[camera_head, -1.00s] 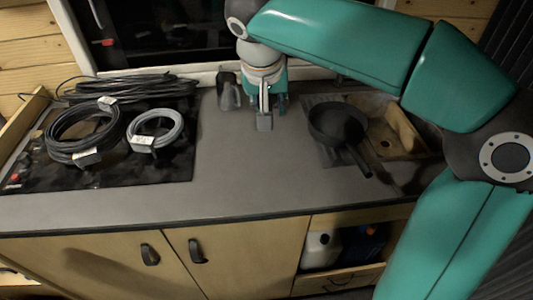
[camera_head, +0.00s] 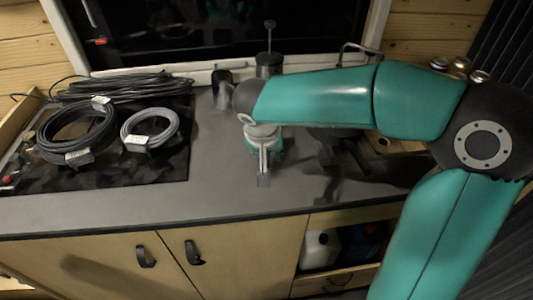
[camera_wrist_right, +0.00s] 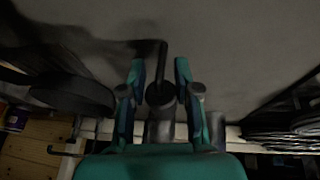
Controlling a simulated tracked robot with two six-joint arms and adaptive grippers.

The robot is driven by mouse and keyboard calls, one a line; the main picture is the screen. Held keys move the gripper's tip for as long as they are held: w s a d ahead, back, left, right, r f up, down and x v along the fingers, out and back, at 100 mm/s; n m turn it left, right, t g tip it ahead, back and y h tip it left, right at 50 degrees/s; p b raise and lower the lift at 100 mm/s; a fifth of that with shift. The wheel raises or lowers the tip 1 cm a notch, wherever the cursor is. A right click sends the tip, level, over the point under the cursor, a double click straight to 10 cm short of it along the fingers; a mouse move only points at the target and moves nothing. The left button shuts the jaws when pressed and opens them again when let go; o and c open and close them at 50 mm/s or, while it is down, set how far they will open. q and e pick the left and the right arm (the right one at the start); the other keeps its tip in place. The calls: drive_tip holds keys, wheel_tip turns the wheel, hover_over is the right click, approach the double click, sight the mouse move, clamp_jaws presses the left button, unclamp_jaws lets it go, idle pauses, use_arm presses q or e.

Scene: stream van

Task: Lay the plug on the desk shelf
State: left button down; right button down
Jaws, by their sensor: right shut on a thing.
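My right gripper (camera_head: 263,167) hangs over the middle of the grey worktop (camera_head: 220,180), near its front edge. In the right wrist view its two teal fingers (camera_wrist_right: 160,72) stand on either side of a small dark round thing with a thin rod, which I take to be the plug (camera_wrist_right: 160,92). The gripper is shut on it. In the head view the plug is mostly hidden by the gripper. I cannot make out a desk shelf for certain; an open compartment (camera_head: 338,280) shows below the worktop. My left gripper is not in view.
Cable coils (camera_head: 78,135) lie on the dark hob at the left. A dark jug (camera_head: 222,88) and a plunger pot (camera_head: 268,64) stand by the window. A pan (camera_head: 357,158) sits at the right, partly under my arm. The front middle worktop is clear.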

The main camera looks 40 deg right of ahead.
drive_tip(key=shift+f, duration=0.1)
drive_tip(key=c, duration=0.8)
unclamp_jaws()
drive_tip(key=shift+r, duration=0.25)
drive_tip(key=v, duration=1.2)
drive_tip(key=shift+f+p, duration=0.1)
drive_tip(key=shift+p, duration=0.25)
